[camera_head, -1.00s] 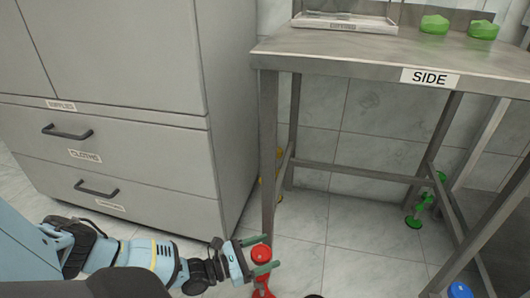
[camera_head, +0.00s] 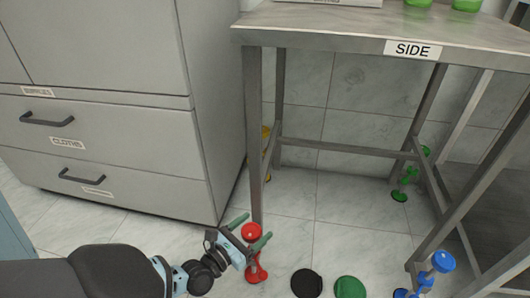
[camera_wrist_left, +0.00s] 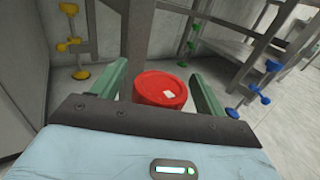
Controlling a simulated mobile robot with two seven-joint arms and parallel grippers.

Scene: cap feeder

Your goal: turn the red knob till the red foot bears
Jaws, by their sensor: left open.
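The red knob (camera_head: 251,231) is at the lower end of the table's near left leg, with the red foot (camera_head: 256,273) below it on or close to the floor; I cannot tell whether the foot bears. My left gripper (camera_head: 256,227) is open, its two green fingers on either side of the knob. In the left wrist view, the round red knob (camera_wrist_left: 160,88) with a small white mark on top sits between the fingers (camera_wrist_left: 160,72), with visible gaps; its lower part is hidden by the gripper body. My right gripper is not in view.
The metal table marked SIDE (camera_head: 350,38) also has a blue foot (camera_head: 428,278), a green foot (camera_head: 401,194) and a yellow one (camera_head: 265,150). A black disc (camera_head: 306,283) and a green disc (camera_head: 350,287) lie on the floor. A grey drawer cabinet (camera_head: 110,130) stands left.

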